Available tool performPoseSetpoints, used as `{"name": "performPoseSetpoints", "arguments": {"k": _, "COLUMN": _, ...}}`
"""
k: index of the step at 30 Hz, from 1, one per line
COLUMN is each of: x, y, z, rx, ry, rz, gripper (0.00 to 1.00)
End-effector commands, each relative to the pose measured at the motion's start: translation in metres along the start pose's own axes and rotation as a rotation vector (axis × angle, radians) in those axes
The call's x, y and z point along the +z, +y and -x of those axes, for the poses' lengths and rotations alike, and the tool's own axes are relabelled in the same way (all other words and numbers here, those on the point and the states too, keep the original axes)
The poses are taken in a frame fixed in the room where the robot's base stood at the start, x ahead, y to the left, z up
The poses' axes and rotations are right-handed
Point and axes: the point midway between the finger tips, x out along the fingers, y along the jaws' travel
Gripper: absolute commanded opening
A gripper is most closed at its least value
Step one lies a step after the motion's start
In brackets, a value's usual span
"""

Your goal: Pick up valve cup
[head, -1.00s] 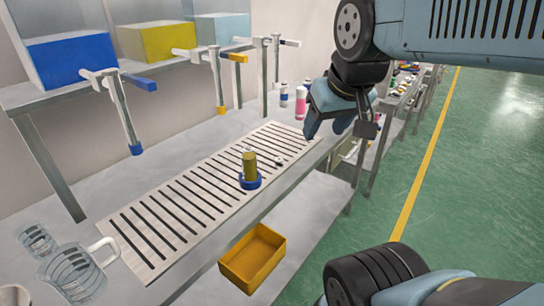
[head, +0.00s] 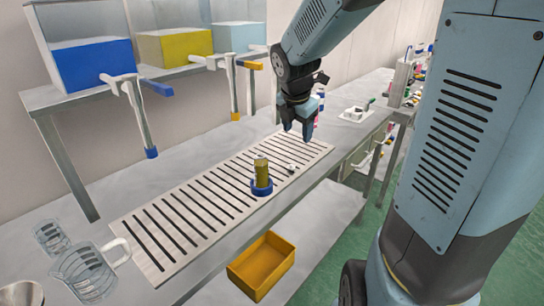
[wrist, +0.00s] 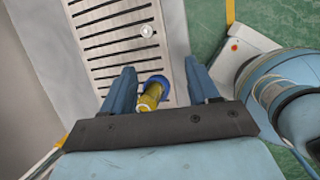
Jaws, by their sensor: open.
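The valve cup appears to be the small whitish round piece (head: 291,168) lying on the slatted grate, right of the can. In the wrist view it is a small white disc (wrist: 147,31) beyond my fingers. The yellow-gold can (head: 261,174) stands upright in a blue ring holder (head: 261,188). The can (wrist: 151,97) also shows between my fingers in the wrist view. My gripper (head: 298,128) is open and empty, fingers pointing down, above the grate and apart from the cup. Its two blue fingers (wrist: 162,72) are spread wide.
A yellow bin (head: 261,265) sits on a lower level in front. Glass jugs (head: 85,270) stand at the left. Coloured tanks (head: 88,68) with hanging dispensing arms line the back shelf.

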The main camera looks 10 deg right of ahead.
Motion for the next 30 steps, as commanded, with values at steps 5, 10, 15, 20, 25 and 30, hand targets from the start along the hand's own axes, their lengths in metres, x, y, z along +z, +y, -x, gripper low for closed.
{"name": "performPoseSetpoints", "arguments": {"k": 5, "x": 0.005, "y": 0.021, "z": -0.03, "rx": 0.003, "ry": 0.036, "rz": 0.33, "gripper": 0.6}}
{"name": "performPoseSetpoints", "arguments": {"k": 10, "x": 0.007, "y": 0.032, "z": -0.044, "rx": 0.017, "ry": 0.052, "rz": 0.509, "gripper": 0.6}}
{"name": "performPoseSetpoints", "arguments": {"k": 15, "x": 0.007, "y": 0.034, "z": -0.056, "rx": 0.019, "ry": 0.058, "rz": 0.561, "gripper": 0.6}}
{"name": "performPoseSetpoints", "arguments": {"k": 20, "x": 0.005, "y": 0.034, "z": -0.078, "rx": 0.02, "ry": 0.06, "rz": 0.563, "gripper": 0.6}}
{"name": "performPoseSetpoints", "arguments": {"k": 25, "x": 0.003, "y": 0.034, "z": -0.103, "rx": 0.02, "ry": 0.06, "rz": 0.562, "gripper": 0.6}}
{"name": "performPoseSetpoints", "arguments": {"k": 30, "x": 0.002, "y": 0.035, "z": -0.123, "rx": 0.02, "ry": 0.057, "rz": 0.562, "gripper": 0.6}}
